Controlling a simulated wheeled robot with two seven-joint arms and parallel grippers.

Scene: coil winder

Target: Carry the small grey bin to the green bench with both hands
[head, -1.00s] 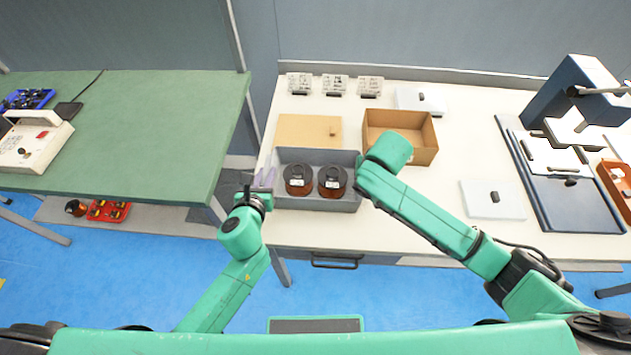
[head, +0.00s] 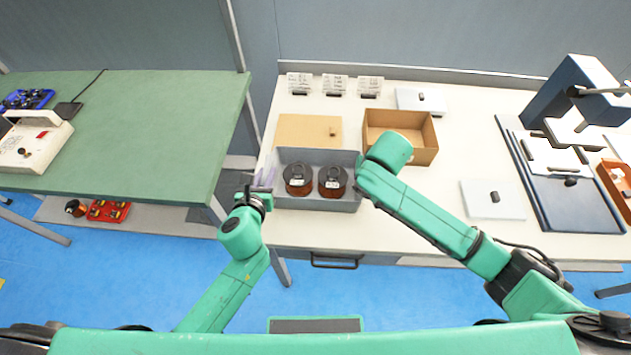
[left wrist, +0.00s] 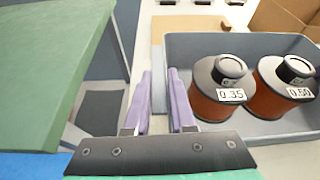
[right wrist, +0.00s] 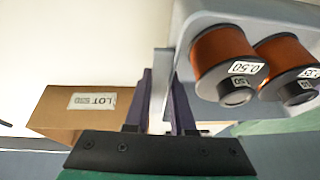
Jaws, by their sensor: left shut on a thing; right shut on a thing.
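The small grey bin (head: 315,203) sits on the white table near its left end. Two upright orange-brown wire spools with dark tops stand inside, labelled 0.35 (left wrist: 215,95) and 0.50 (left wrist: 280,95) in the left wrist view. My left gripper (head: 264,178) is at the bin's left side; its purple fingers (left wrist: 160,85) are shut on that wall. My right gripper is hidden behind its own arm in the head view. In the right wrist view its fingers (right wrist: 164,90) are shut on the bin's opposite wall. The green bench (head: 130,125) stands to the left.
A gap separates the bench and the white table (head: 440,190). A cardboard box (head: 425,158) and a tan board (head: 308,130) lie close behind the bin. A beige device (head: 35,145) and a blue tray (head: 28,99) occupy the bench's left end; its middle is clear.

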